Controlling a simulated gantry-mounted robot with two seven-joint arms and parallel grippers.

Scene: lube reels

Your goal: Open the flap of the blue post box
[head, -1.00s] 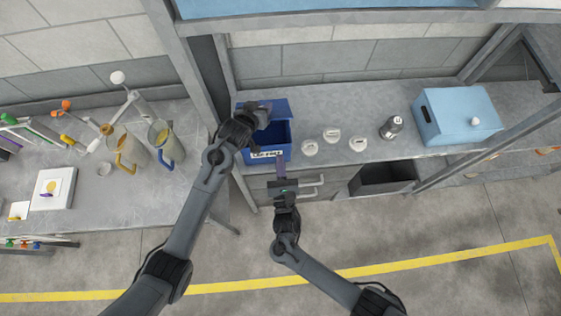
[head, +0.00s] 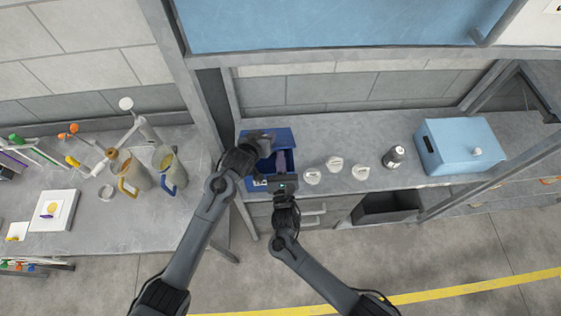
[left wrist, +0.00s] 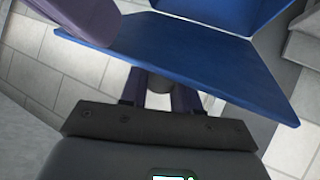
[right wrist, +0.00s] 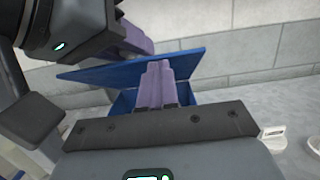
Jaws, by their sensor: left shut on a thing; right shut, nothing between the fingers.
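The blue post box (head: 258,178) stands on the bench ledge with its flap (head: 284,135) raised at the back and the opening showing. My left gripper (head: 263,145) is shut on a grey knob (left wrist: 158,84) at the flap's edge. The flap's broad blue panel (left wrist: 190,65) fills the left wrist view. My right gripper (head: 283,158) is shut and empty, its purple fingers over the box opening. In the right wrist view those fingers (right wrist: 158,75) stand in front of the tilted flap (right wrist: 190,65). The front label is partly hidden by the right gripper.
An upright post (head: 217,120) and jugs (head: 165,165) are to the left.

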